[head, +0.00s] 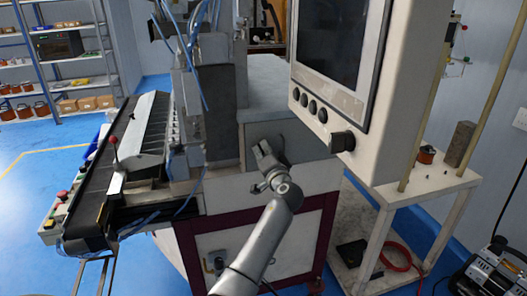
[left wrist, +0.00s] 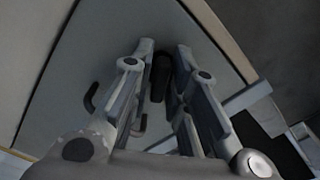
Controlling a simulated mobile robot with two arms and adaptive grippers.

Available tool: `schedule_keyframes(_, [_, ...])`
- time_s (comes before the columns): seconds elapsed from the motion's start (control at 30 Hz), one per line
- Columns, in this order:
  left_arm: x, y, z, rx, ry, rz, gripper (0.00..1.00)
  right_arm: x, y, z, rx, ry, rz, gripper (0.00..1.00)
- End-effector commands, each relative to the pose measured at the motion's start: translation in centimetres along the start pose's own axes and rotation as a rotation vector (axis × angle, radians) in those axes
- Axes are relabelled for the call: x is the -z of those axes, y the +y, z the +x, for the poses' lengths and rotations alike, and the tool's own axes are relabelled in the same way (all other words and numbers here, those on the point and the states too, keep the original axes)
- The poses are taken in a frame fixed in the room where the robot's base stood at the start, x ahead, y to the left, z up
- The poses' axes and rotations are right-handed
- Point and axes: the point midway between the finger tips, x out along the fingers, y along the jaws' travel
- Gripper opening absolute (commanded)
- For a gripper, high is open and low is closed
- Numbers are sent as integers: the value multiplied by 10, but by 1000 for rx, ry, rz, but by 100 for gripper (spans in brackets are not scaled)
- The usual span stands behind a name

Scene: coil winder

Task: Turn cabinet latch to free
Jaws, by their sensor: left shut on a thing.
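The grey cabinet (head: 316,178) of the winder stands in the middle of the head view. My left gripper (head: 264,152) is up against its front panel, and the latch is hidden there by the fingers. In the left wrist view my left gripper (left wrist: 162,85) is shut on a dark, upright latch handle (left wrist: 160,72), with a finger on each side. A black bent handle (left wrist: 92,97) shows on the grey panel left of the fingers. The latch's exact turn angle is hard to tell. My right gripper is in neither view.
A large control panel (head: 375,150) with a screen and black knobs hangs close above and right of my left gripper. A white side table (head: 428,178) stands at the right. The winder's long bed (head: 105,190) lies to the left. Blue floor is open at the far left.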

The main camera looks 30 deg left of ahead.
Motion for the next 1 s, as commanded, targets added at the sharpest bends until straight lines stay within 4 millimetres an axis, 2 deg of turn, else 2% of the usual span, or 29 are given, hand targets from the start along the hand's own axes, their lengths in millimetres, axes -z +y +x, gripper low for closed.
schedule_keyframes(0.5, [0,-1,0,-2,-2,424,0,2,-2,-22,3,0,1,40])
schedule_keyframes(1.0, [-1,0,0,-2,-3,570,0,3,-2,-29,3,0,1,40])
